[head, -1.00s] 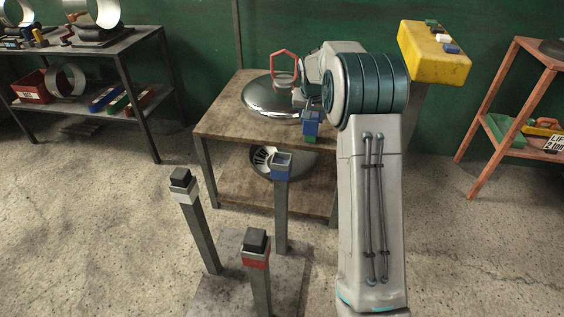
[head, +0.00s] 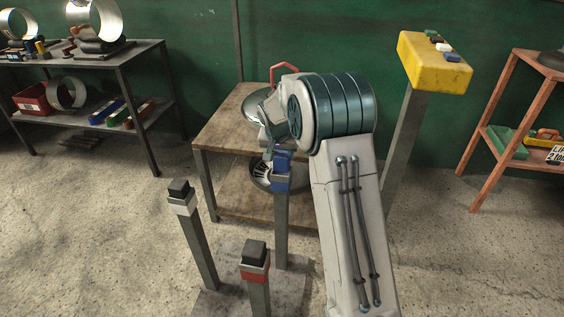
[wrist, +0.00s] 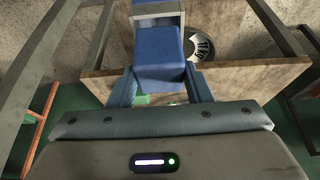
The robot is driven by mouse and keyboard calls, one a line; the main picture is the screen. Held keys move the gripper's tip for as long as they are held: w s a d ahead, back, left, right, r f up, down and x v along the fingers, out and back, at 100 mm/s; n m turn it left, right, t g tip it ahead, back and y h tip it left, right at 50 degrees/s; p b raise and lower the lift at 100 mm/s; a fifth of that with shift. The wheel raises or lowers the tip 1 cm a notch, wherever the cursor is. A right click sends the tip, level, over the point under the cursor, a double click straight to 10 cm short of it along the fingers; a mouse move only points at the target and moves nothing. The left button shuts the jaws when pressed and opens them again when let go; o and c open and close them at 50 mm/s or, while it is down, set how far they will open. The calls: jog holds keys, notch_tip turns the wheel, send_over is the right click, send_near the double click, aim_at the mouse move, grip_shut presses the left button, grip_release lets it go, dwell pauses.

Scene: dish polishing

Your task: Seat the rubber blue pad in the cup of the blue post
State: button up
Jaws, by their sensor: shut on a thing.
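My gripper (head: 272,152) is shut on the blue pad (wrist: 160,58), a block held between its two fingers in the wrist view. The pad also shows in the head view (head: 283,157), close above the blue-banded cup (head: 281,182) on top of the blue post (head: 281,232). In the wrist view the cup (wrist: 157,8) lies just beyond the pad at the top edge, with part of its grey opening visible. The pad overlaps the cup's near side in the picture; I cannot tell whether they touch. A small green patch shows below the pad between the fingers.
A white-banded post (head: 193,232) and a red-banded post (head: 256,270), both with dark tops, stand nearby on the grey base plate (head: 232,268). A wooden table (head: 222,128) is behind the blue post. A yellow-topped stand (head: 432,72) is at right.

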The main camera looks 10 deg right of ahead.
aim_at(280, 157)
jog(key=shift+f+b, duration=0.35)
jog(key=shift+f, duration=1.3)
jog(key=o, duration=1.1)
jog(key=p+v, duration=0.2)
jog(key=v, duration=0.9)
jog(key=s+n+g, duration=0.1)
jog(key=s, duration=1)
jog(key=s+d+r+n+y, duration=0.1)
jog(key=s+n, duration=0.1)
jog(key=s, duration=1)
jog(key=s+d+r+n+g, duration=0.1)
jog(key=s, duration=1.1)
jog(key=shift+d+r+g+y, duration=0.2)
jog(key=shift+d+g+y, duration=0.1)
jog(key=shift+y, duration=0.1)
